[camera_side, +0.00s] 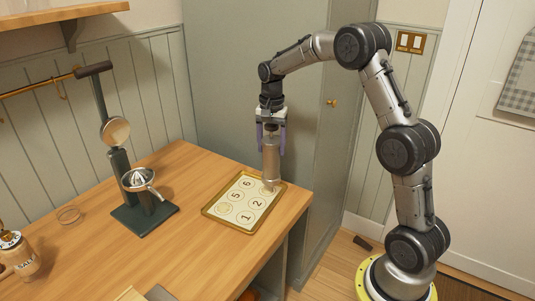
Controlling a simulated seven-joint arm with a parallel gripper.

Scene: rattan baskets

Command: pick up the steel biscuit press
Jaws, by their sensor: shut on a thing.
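The steel biscuit press (270,167) is a silvery upright cylinder over the back right part of a brass-rimmed tray (208,211). My gripper (271,146) points down with its purple fingers shut on the upper part of the press. The press's lower end is at or just above the tray's pale numbered sheet (239,206); I cannot tell whether it touches. The sheet has printed circles with numbers, and some circles are partly hidden by the press.
A dark green lever juicer (145,215) stands left of the tray. A tall grey-green cabinet (235,75) rises behind the table (190,165). Bare tabletop lies in front of the tray.

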